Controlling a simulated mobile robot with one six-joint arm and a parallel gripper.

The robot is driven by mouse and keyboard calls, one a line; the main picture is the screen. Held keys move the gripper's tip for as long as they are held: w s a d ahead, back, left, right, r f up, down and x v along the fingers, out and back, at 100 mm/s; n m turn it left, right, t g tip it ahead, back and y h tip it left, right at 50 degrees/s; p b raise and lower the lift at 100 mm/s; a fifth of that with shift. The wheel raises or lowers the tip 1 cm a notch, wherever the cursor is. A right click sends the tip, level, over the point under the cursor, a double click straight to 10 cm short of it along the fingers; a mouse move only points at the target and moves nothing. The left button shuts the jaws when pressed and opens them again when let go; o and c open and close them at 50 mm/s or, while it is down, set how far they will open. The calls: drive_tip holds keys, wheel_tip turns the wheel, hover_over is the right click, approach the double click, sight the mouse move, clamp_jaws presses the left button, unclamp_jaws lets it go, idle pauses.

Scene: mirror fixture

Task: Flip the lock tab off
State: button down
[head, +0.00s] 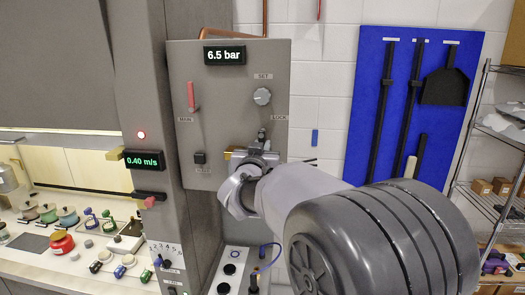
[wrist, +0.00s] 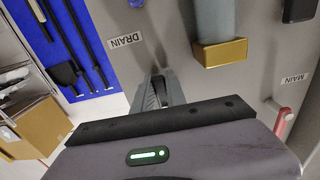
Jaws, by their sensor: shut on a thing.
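A grey panel (head: 220,125) carries a LOCK label (head: 279,118) on its right side, under a round SET knob (head: 262,96). My gripper (head: 262,138) is at the panel just below and left of this label. In the wrist view, my gripper's fingers (wrist: 160,92) are close together on a small dark piece between them. From its place by the label I take this piece to be the lock tab; it is mostly hidden by the fingers, and its angle cannot be told.
A red MAIN lever (head: 191,97) is at the panel's left, above a black switch (head: 199,157). A brass block (wrist: 220,53) sits close to my fingers, beside the DRAIN label (wrist: 126,40). A blue tool board (head: 345,160) hangs to the right. A cluttered bench (head: 95,270) is at left.

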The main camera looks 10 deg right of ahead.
drive_tip(key=c, duration=1.4)
unclamp_jaws()
drive_tip(key=shift+o, duration=0.2)
drive_tip(key=b+v, duration=0.3)
drive_tip(key=v, duration=1.4)
drive_tip(key=shift+s, duration=0.2)
drive_tip(key=shift+a+r, duration=0.1)
